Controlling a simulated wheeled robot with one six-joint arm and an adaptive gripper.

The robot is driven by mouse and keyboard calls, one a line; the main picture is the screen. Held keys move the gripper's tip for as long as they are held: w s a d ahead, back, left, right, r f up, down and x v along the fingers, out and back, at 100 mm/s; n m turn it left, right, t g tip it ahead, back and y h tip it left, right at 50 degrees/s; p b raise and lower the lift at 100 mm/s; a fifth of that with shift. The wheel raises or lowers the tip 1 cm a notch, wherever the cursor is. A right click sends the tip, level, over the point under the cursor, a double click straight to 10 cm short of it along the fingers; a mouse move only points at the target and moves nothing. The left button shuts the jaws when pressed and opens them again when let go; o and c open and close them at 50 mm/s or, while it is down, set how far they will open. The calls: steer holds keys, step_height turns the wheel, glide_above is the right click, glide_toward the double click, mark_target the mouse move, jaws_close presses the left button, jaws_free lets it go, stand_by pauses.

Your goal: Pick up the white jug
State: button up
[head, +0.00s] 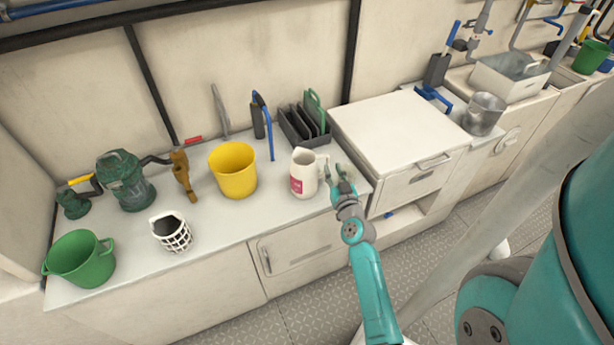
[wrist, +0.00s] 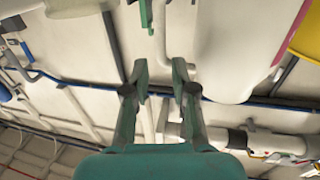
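The white jug (head: 303,176), with a pink-red label, stands upright on the white counter near its front edge, left of the white cabinet. Its handle is on the right side. My gripper (head: 337,174) is just right of the jug, at handle height, with its fingers apart. In the wrist view the jug's pale body (wrist: 228,45) fills the upper right, and its handle shows beyond the fingertips. My gripper (wrist: 160,78) is open there, with nothing clasped. I cannot tell whether a finger touches the handle.
A yellow bucket (head: 233,171) stands left of the jug. A dark divided caddy (head: 306,132) is behind it. The white cabinet (head: 395,130) is close on the right. A white basket-like cup (head: 172,234), green bucket (head: 80,261) and green pump (head: 126,181) are farther left.

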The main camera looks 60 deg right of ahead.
mark_target(328, 161)
steer(key=shift+x, duration=3.05)
steer(key=shift+f, duration=0.2)
jaws_close()
